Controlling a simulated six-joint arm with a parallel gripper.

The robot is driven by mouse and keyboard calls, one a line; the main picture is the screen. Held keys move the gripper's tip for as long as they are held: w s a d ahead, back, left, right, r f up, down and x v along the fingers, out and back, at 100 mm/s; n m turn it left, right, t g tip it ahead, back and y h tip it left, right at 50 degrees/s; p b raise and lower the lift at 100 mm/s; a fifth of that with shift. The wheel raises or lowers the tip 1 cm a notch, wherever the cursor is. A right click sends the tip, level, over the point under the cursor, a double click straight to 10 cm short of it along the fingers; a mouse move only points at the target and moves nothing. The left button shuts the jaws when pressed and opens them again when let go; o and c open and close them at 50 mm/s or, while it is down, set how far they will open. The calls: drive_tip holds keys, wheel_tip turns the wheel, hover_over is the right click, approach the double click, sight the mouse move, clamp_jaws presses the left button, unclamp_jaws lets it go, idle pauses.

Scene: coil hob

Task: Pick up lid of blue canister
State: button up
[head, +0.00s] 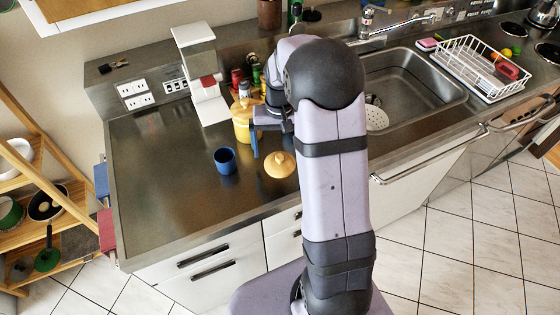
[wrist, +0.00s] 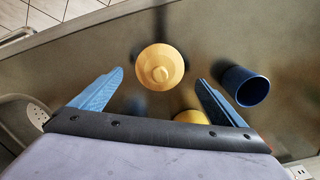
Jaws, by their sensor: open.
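A round yellow lid with a knob (head: 280,164) lies knob-up on the steel counter; in the wrist view the lid (wrist: 160,67) shows beyond and between my fingertips. An open blue canister (head: 225,160) with no lid on it stands to its left; in the wrist view the blue canister (wrist: 245,88) is right of the right finger. My gripper (head: 263,143) is open and empty, above the counter behind the lid, with its blue fingers (wrist: 159,78) apart. A yellow canister (head: 242,125) stands beside the gripper, partly hidden by it.
A white dispenser (head: 200,75) and several small bottles (head: 238,80) stand at the back. A sink (head: 410,85) and a white dish rack (head: 480,68) lie to the right. The counter (head: 165,170) left of the blue canister is clear. The counter's front edge is close to the lid.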

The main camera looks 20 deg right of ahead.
sight(280, 156)
drive_tip(key=shift+f+p, duration=0.7)
drive_tip(key=shift+f, duration=1.35)
drive_tip(key=c, duration=1.1)
drive_tip(key=shift+r, duration=0.1)
wheel_tip(280, 156, up, 10)
drive_tip(key=b, duration=0.3)
drive_tip(key=shift+m, duration=0.3)
drive_tip(key=shift+w+d+r+p, duration=1.2)
drive_tip(key=shift+w+d+p, duration=0.8)
drive_tip(key=shift+w+p, duration=0.45)
drive_tip(key=shift+w+d+r+p, duration=1.25)
drive_tip(key=shift+w+d+p, duration=0.8)
drive_tip(key=shift+p, duration=0.6)
drive_tip(key=shift+w+d+r+p, duration=1.2)
drive_tip(key=shift+w+d+p, duration=0.75)
drive_tip(key=shift+w+p, duration=0.5)
drive_tip(key=shift+s, duration=0.1)
